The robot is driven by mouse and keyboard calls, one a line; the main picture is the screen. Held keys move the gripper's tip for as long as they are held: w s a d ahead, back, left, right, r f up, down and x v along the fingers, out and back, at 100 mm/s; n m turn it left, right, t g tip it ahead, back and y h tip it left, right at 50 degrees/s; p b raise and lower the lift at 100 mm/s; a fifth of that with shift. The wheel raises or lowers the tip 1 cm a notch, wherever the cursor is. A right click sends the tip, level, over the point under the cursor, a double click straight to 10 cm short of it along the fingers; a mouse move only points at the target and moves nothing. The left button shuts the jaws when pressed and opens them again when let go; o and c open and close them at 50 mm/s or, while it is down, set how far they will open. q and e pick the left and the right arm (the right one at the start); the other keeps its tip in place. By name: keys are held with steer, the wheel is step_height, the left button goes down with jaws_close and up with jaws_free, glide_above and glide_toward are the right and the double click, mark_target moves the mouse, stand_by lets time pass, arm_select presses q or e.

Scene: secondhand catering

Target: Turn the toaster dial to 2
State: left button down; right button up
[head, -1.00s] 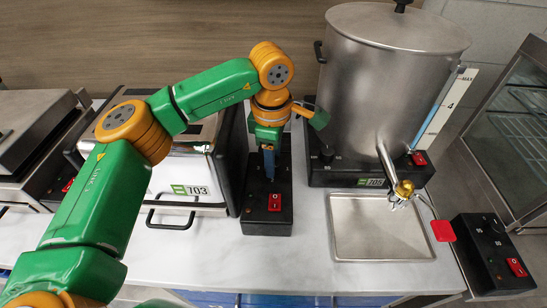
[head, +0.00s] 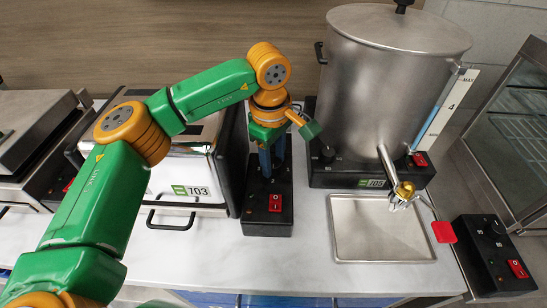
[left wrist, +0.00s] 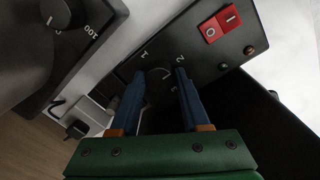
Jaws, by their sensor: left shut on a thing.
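The toaster (head: 165,175) is a steel box labelled 703, with a black control panel (head: 268,222) on its right side carrying a red switch (head: 275,202). Its dark round dial (left wrist: 158,77) shows in the left wrist view, with the numbers 1 and 2 printed on the panel around it. My left gripper (left wrist: 161,77) points down at the panel, its blue fingers shut on the dial from both sides. The fingers partly cover the dial, and I cannot tell exactly where its mark points. In the head view the gripper (head: 272,172) hides the dial. My right gripper is not in view.
Another control box (head: 495,255) sits at the right edge. A steel appliance (head: 35,130) is at the left. The front counter is mostly clear.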

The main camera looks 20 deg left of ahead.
arm_select(q)
steer(key=shift+c, duration=1.9)
jaws_free()
steer(key=r, duration=0.7)
steer(key=shift+s+r+b, duration=0.1)
steer(key=shift+s+b, duration=0.1)
steer(key=shift+b, duration=0.2)
steer(key=shift+a, duration=0.1)
